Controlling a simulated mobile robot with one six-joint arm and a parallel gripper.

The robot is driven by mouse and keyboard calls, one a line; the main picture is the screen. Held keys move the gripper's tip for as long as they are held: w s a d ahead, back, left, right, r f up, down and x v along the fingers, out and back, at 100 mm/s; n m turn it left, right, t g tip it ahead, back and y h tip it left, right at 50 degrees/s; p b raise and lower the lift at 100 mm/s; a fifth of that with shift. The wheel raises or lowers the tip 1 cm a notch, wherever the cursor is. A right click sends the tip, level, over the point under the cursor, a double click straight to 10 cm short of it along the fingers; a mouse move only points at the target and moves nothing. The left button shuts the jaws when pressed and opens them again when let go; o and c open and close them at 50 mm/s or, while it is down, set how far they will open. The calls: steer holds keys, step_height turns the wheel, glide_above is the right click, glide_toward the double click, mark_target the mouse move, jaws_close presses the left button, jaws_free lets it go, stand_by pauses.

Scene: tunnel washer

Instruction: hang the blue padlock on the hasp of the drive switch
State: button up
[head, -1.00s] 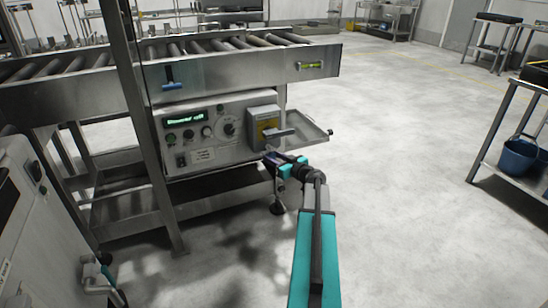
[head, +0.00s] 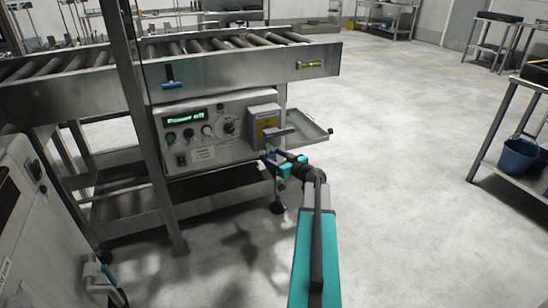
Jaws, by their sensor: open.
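The drive switch (head: 264,125) is a grey box with a yellow plate and a grey handle, on the right end of the control panel. My gripper (head: 268,159) is just below the switch and is open. A small dark blue shape at the fingertips may be the blue padlock, but it is too small to separate from my fingers. The hasp is not clear at this size, and my gripper partly covers the area under the handle. I cannot tell whether a padlock hangs on the hasp.
The control panel (head: 205,132) has a lit green display, knobs and buttons. A small metal tray (head: 312,137) juts out right of the switch. The roller conveyor (head: 215,75) runs above. A steel post (head: 150,130) stands at left.

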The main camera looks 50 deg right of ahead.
steer(key=p+v, duration=0.3)
steer(key=v, duration=1.1)
steer(key=shift+p, duration=0.35)
steer(key=shift+w, duration=0.1)
